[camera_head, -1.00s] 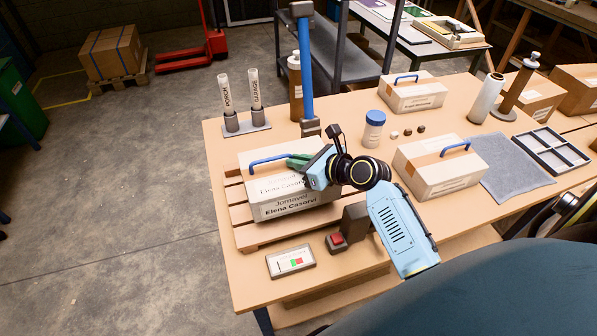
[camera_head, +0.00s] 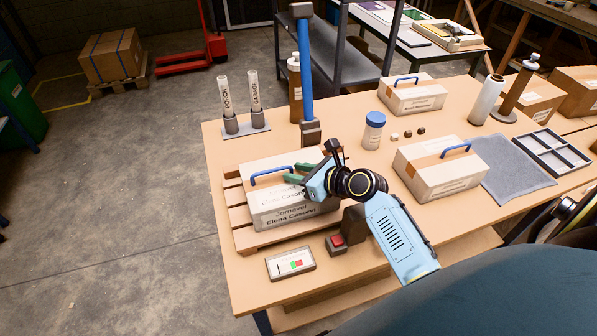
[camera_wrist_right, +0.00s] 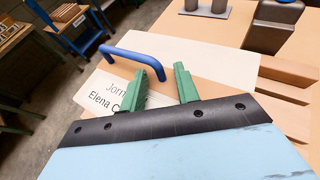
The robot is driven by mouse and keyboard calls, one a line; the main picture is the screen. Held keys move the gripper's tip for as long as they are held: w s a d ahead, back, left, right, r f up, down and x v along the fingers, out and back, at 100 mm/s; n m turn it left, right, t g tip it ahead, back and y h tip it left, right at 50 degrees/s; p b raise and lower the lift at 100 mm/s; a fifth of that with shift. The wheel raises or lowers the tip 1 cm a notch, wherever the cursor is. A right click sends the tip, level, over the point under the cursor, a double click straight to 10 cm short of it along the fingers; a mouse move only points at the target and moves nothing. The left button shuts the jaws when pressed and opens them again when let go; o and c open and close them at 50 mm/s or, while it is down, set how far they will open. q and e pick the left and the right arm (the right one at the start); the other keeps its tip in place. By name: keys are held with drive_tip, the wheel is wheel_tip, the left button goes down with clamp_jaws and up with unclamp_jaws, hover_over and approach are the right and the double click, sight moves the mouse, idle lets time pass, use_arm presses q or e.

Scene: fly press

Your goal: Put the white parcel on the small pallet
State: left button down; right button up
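The white parcel (camera_head: 285,200) is a pale box with a brown tape band, a blue handle (camera_head: 271,174) and a label reading "Jornavel Elena Casorvi". It sits upright on the small slatted wooden pallet (camera_head: 243,236) at the table's left, with bare slats at its left and front. My right gripper (camera_head: 300,173) is over the parcel's top, at the handle's right end. In the right wrist view its green fingers (camera_wrist_right: 166,86) are spread apart, with the handle end close beside the left finger; they do not close on it. My left gripper is not in view.
Two similar handled parcels stand at the right (camera_head: 440,170) and back (camera_head: 412,95). A red button (camera_head: 337,240) and an indicator panel (camera_head: 290,262) lie in front.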

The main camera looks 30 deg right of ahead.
drive_tip(key=shift+r, duration=0.15)
drive_tip(key=v, duration=1.2)
drive_tip(key=shift+p, duration=0.4)
